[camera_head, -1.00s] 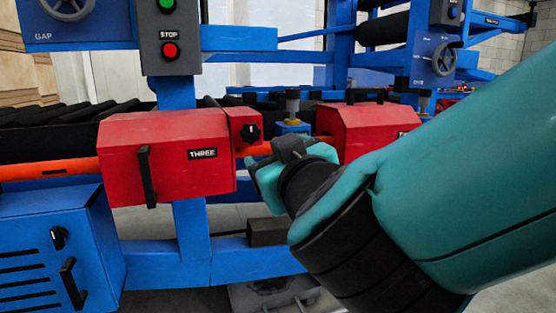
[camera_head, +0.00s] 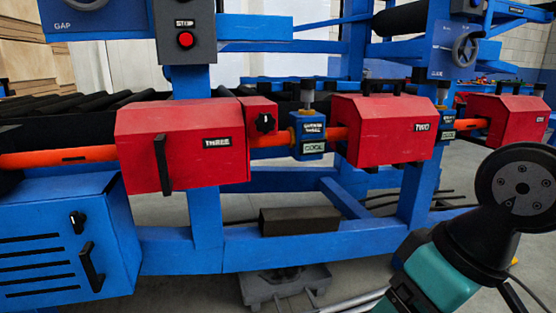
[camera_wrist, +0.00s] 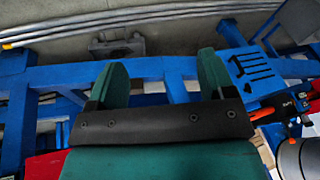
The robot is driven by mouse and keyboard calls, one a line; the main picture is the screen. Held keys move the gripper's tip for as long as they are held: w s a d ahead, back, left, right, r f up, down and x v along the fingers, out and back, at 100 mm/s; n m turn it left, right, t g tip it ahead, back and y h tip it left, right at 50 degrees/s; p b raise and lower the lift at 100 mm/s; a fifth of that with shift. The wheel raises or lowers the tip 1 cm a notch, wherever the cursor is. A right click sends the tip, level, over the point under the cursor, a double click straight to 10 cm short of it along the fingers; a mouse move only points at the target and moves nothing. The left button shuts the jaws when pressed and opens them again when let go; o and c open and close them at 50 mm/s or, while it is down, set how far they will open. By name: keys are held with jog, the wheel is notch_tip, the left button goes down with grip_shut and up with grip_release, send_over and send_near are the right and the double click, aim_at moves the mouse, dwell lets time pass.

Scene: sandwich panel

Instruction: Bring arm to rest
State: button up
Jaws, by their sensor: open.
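My gripper shows in the wrist view (camera_wrist: 162,82) with its two teal fingers standing well apart and nothing between them. Behind the fingers lie the blue frame and the floor. In the head view my black and teal wrist is at the lower right, pointing down and left, and the fingertips cannot be made out there. My wrist appears in front of the machine, apart from the red boxes.
Red boxes labelled THREE (camera_head: 185,145) and TWO (camera_head: 383,130) sit on an orange pipe, with a blue COOL valve (camera_head: 309,135) between them. Another red box (camera_head: 507,118) is at right. A blue cabinet (camera_head: 65,240) stands lower left. Blue beams (camera_head: 250,248) run below the boxes.

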jog(key=s+r+p, duration=0.1)
jog(key=r+p, duration=1.7)
jog(key=s+r+n+g+p, duration=0.1)
jog(key=s+r+p, duration=0.1)
jog(key=r+p, duration=1.5)
jog(key=shift+s+d+r+g+p, duration=0.2)
jog(key=shift+s+r+g+p, duration=0.15)
jog(key=shift+r, duration=0.3)
jog(key=shift+w, duration=0.1)
jog(key=shift+c, duration=0.4)
